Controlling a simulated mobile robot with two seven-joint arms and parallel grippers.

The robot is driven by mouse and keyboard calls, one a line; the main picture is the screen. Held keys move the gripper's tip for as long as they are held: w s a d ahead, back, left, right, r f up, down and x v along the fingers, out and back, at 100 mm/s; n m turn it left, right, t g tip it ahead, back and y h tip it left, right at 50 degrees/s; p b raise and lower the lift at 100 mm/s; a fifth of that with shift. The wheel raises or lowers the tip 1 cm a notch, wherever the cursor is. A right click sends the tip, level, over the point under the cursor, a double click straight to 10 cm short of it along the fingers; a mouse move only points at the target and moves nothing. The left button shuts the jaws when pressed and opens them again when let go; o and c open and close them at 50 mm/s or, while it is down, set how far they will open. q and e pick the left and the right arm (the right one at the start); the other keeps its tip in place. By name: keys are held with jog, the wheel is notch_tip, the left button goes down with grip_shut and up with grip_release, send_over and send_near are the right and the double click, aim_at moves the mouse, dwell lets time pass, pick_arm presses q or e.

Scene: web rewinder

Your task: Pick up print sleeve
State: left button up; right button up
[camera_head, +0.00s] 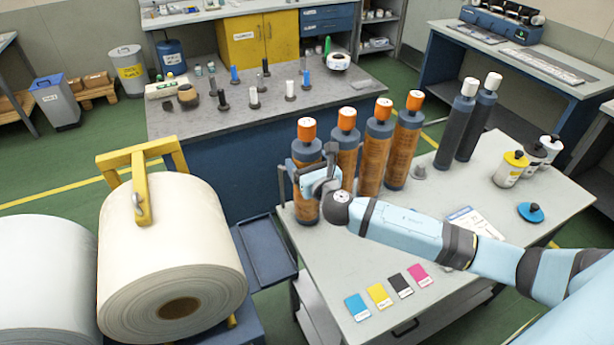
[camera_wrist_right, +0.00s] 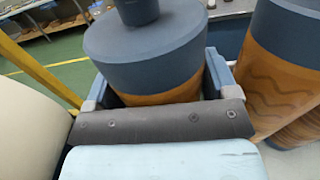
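Several print sleeves stand upright on the light table, with orange-brown patterned bodies, dark grey ends and orange caps. My right gripper (camera_head: 306,172) is at the leftmost sleeve (camera_head: 307,152), coming from the front right. In the right wrist view the fingers (camera_wrist_right: 160,90) lie on either side of this sleeve (camera_wrist_right: 150,50), just below its grey upper end. The sleeve stands upright on the table. I cannot tell whether both fingers press on it. The second sleeve (camera_head: 346,138) is just to its right and also shows in the right wrist view (camera_wrist_right: 285,80). My left gripper is not in view.
Two dark sleeves with white caps (camera_head: 466,100) stand farther right. A large white roll (camera_head: 170,250) with a yellow bracket stands left.

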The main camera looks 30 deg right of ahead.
jog(key=c, duration=0.6)
jog(key=shift+r, duration=0.1)
notch_tip(320, 180, up, 20)
jog(key=shift+f+p, duration=0.1)
jog(key=shift+p, duration=0.55)
